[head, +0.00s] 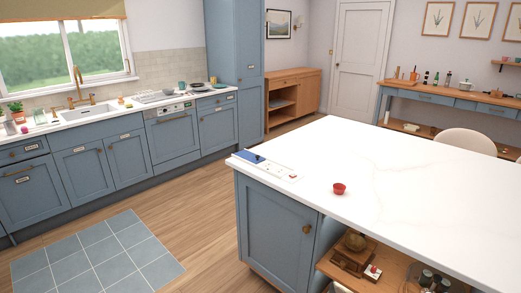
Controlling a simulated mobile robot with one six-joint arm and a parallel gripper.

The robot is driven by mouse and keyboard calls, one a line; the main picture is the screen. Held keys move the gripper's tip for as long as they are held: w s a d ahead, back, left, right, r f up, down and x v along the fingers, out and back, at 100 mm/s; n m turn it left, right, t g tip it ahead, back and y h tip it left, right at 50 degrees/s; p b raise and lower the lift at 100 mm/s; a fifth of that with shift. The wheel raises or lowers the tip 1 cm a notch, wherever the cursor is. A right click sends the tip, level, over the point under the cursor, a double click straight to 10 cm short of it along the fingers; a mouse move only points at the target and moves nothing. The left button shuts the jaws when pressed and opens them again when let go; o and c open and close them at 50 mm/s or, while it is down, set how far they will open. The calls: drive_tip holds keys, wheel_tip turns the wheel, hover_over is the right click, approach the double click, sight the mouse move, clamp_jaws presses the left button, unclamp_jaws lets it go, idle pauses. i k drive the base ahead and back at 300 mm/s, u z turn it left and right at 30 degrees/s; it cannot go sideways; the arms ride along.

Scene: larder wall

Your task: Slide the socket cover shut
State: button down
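The socket cover (247,156) is a small blue plate with a dark knob or spot on it. It lies at the left end of a white socket strip (282,172) set on the near-left corner of the white island top. The right part of the strip is uncovered, with small dark and red marks showing on it. Whether sockets lie under the blue plate is hidden. My gripper is not in view.
A small red bowl (339,188) stands on the island top (420,185), right of the strip. The rest of the visible top is clear. Open wooden shelves (345,272) below hold several items. Wooden floor (190,203) lies between island and blue counters (125,160).

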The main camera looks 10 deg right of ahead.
sight(254, 158)
drive_tip(key=i, duration=0.9)
drive_tip(key=u, duration=0.05)
